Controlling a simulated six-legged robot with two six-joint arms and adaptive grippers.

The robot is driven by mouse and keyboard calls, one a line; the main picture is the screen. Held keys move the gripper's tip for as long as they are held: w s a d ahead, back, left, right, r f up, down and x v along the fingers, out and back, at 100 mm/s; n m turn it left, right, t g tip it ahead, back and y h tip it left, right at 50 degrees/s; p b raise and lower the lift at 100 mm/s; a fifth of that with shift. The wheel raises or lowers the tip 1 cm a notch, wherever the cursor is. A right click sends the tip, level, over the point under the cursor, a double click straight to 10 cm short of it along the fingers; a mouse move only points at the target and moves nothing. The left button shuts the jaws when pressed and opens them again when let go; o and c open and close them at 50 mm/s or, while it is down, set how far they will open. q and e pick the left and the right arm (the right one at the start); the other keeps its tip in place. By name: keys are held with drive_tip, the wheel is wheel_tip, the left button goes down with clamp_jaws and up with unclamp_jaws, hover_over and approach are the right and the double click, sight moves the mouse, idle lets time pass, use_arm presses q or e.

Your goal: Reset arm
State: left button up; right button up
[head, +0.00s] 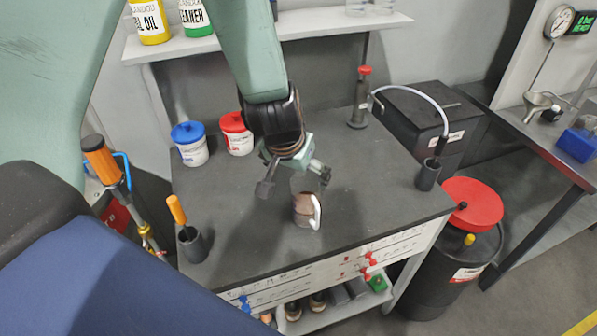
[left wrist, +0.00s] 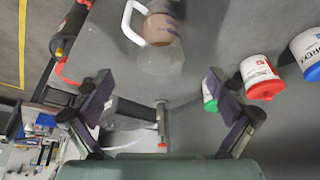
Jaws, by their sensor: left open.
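My left gripper (head: 294,180) hangs over the dark workbench top (head: 350,190), its fingers spread. A clear jug (head: 305,208) with a white handle and brownish contents stands upright on the bench just below and beside the gripper. In the left wrist view the open fingers (left wrist: 160,108) have nothing between them, and the jug (left wrist: 160,28) shows beyond them at the top. In that view the jug is apart from both fingers. My right gripper is in neither view.
A blue-lidded tub (head: 190,145) and a red-lidded tub (head: 236,134) stand behind the gripper. An orange-handled tool sits in a dark holder (head: 193,245) at the left. A black drum with a red lid (head: 472,203) stands beside the bench. The bench's right half is mostly clear.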

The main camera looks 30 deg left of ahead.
sight(305, 195)
use_arm(q)
drive_tip(key=b+x, duration=0.5)
drive_tip(key=x, duration=0.7)
drive_tip(key=shift+f, duration=0.2)
drive_tip(key=shift+r+p, duration=0.5)
drive_tip(key=shift+r, duration=0.3)
